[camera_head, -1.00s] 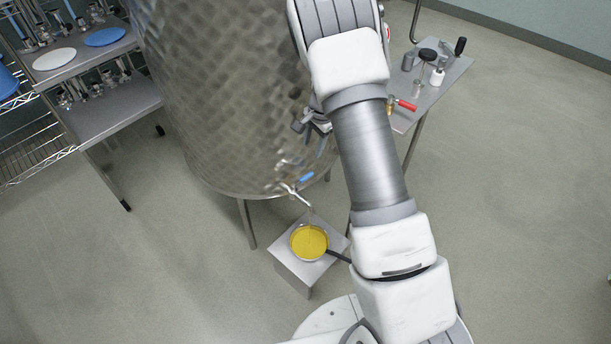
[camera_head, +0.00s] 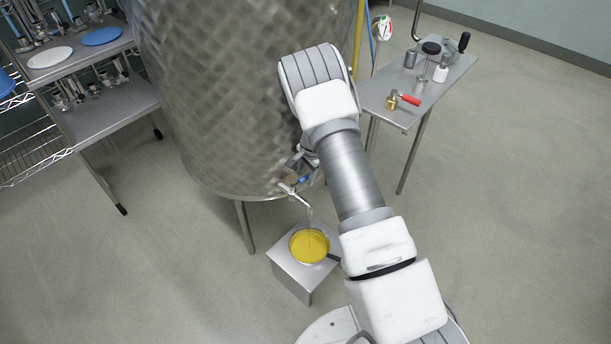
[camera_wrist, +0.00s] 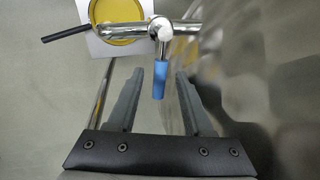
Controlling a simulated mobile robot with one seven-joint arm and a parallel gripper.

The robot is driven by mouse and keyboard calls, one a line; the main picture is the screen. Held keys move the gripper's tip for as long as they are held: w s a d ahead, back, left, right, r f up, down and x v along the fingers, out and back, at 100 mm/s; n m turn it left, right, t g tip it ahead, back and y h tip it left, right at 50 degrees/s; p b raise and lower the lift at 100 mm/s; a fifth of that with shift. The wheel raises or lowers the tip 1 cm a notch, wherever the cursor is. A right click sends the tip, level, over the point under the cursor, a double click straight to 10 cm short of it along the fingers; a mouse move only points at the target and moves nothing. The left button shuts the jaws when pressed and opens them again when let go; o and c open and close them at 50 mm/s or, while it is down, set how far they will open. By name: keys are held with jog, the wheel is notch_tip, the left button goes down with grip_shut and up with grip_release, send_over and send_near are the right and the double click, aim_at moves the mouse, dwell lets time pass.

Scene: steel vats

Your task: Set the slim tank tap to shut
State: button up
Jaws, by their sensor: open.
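The slim tank tap (camera_head: 294,196) sticks out low from the quilted steel tank (camera_head: 235,90) in the head view. In the wrist view the tap's steel body (camera_wrist: 160,28) has a blue lever (camera_wrist: 159,80) pointing toward my gripper. A thin stream runs from the spout into a pan of yellow liquid (camera_head: 309,246). My gripper (camera_wrist: 162,72) is open; the lever's end lies between its fingertips in the picture, with gaps on both sides. I cannot tell how deep the lever is between them. In the head view my arm partly hides the gripper and lever.
The pan stands on a small steel stool (camera_head: 296,274) below the tap, its dark handle (camera_wrist: 65,34) sticking out. A side table (camera_head: 425,85) at right carries a red-handled brass valve (camera_head: 402,99) and several fittings. A shelf rack (camera_head: 105,105) stands at left. The floor is mostly clear.

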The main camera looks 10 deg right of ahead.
grip_shut()
dwell(1.4)
